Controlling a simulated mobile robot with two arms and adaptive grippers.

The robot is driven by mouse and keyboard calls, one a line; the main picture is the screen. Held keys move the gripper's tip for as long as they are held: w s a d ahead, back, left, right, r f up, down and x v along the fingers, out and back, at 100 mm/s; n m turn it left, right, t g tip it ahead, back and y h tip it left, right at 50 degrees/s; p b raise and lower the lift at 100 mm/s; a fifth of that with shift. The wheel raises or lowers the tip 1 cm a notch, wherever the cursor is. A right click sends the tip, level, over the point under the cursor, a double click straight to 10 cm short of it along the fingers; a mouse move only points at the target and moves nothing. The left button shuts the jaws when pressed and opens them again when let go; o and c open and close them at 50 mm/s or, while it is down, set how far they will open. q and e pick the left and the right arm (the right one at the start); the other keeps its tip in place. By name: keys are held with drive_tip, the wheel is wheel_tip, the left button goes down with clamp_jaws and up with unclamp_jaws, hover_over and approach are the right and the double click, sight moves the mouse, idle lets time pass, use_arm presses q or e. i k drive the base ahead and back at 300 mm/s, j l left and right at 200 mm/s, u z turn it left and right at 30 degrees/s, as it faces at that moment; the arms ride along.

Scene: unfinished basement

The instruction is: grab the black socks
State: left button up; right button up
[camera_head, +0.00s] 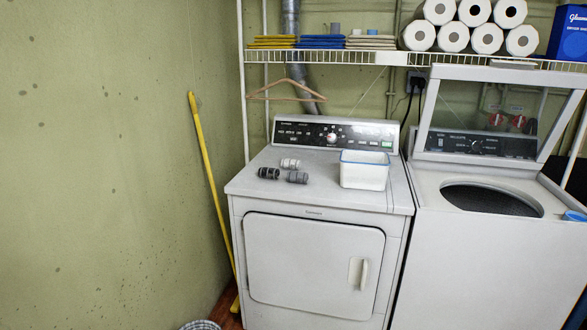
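A rolled pair of black socks (269,173) lies on the top of the white dryer (240,186), toward its left side. A grey rolled pair (297,177) lies just right of it, and a lighter, whitish rolled pair (290,163) lies behind the two. The pairs are close together. Neither of my grippers shows in the head view.
A white bin with a blue rim (364,172) stands right of the socks. A washer (480,260) with its lid up adjoins the dryer. A wire shelf (350,57) with a hanger (287,90) is above. A yellow pole (209,170) leans at the left wall.

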sight(266, 174)
drive_tip(key=i+u, duration=0.3)
drive_tip(key=u, duration=0.2)
drive_tip(key=i+u, duration=0.35)
drive_tip(key=u, duration=0.15)
